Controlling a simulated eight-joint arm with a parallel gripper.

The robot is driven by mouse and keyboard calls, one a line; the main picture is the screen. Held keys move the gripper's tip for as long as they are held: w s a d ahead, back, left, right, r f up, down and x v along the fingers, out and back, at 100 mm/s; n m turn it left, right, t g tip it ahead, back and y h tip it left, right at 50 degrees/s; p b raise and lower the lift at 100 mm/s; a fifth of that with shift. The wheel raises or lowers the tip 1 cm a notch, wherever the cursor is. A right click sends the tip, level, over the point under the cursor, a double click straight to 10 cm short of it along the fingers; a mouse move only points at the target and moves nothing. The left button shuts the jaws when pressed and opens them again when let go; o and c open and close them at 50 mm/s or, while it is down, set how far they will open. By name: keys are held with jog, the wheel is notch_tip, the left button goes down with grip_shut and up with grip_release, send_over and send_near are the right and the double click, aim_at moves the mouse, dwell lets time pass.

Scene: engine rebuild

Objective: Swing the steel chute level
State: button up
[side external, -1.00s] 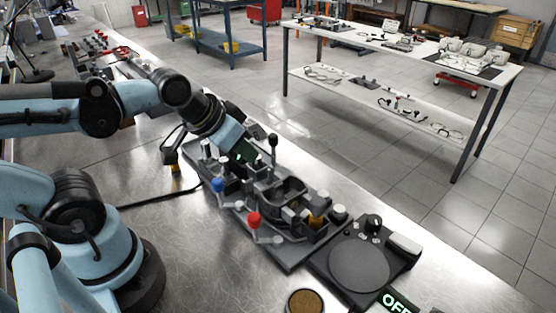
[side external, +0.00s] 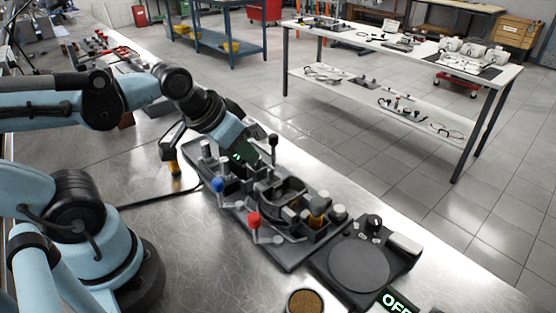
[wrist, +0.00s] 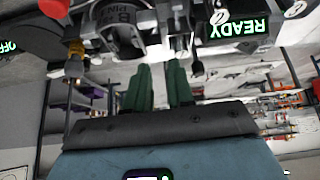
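My gripper (side external: 254,161) points down and to the right over the left part of the dark fixture (side external: 285,262). In the wrist view, its two green fingers (wrist: 160,72) stand apart with a visible gap and nothing clearly gripped. A grey metal fitting (wrist: 132,28) lies beyond the fingertips. A dark open housing (side external: 285,189) stands in the middle of the fixture, right of my gripper. A small grey metal piece (side external: 291,212) by its front edge may be the steel chute; I cannot be sure. Contact between fingers and fixture is hidden.
Levers with a blue knob (side external: 218,185), a red knob (side external: 254,219) and a black knob (side external: 273,139) rise from the fixture. A dark turntable unit (side external: 360,266) stands to the right. A round tin (side external: 304,301) sits in front. Bench space at left front is clear.

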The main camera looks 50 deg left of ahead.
aim_at(217, 180)
jog(key=o, duration=0.5)
jog(key=s+a+r+n+g, duration=0.3)
jog(key=s+r+n+g, duration=0.1)
jog(key=s+r+g, duration=0.1)
jog(key=shift+r+g, duration=0.35)
jog(key=shift+g, duration=0.45)
jog(key=shift+f, duration=6)
grip_shut()
